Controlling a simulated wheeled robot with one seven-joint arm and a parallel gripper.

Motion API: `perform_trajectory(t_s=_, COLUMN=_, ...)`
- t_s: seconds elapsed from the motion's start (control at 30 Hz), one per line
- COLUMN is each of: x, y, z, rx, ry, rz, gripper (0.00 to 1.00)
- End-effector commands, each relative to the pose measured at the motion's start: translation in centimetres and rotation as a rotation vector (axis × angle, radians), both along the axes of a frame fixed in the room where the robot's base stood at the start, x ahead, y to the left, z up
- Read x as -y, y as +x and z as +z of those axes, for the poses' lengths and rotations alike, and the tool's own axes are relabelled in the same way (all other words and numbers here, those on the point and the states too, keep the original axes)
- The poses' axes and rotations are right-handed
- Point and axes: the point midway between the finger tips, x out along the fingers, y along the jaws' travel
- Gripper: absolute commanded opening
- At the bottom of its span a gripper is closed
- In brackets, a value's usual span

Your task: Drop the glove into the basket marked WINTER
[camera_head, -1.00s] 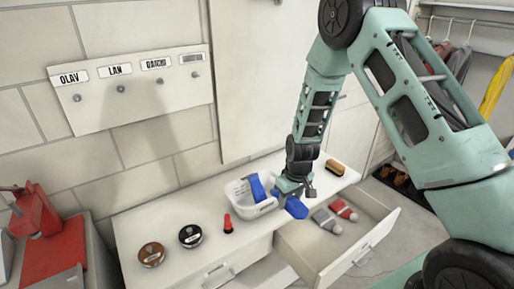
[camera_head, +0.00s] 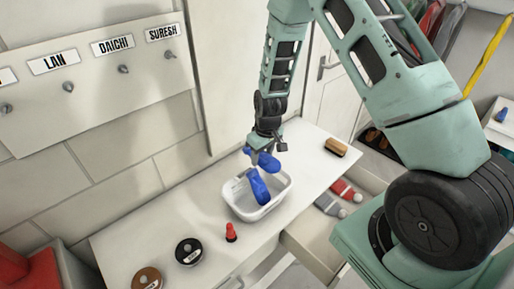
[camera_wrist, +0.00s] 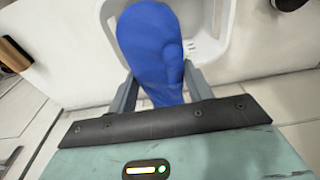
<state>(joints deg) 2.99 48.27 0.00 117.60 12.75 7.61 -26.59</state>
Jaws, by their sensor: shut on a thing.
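My gripper (camera_head: 263,150) is shut on a blue glove (camera_head: 268,162), which hangs below the fingers over the far part of a white basket (camera_head: 282,196). In the wrist view the held glove (camera_wrist: 152,45) lies between the two fingers, with the white basket (camera_wrist: 225,35) beneath it. Faint marking shows on the basket's left side, but I cannot read any word.
The basket stands on a white cabinet top (camera_head: 135,235). A red-topped object (camera_head: 231,232), a black tin (camera_head: 189,251) and a brown tin (camera_head: 147,280) stand to its left. A brush (camera_head: 336,147) lies to the right. An open drawer holds red (camera_head: 345,189) and grey (camera_head: 326,204) items.

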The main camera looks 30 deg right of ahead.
Motion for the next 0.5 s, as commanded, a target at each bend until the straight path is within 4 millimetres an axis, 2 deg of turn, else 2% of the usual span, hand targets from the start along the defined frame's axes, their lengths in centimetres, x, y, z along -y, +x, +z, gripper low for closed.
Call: perform_trajectory(t_s=0.5, x=0.0, y=0.0, z=-5.2, rx=-0.001, ry=0.000, rz=-0.001, gripper=0.28)
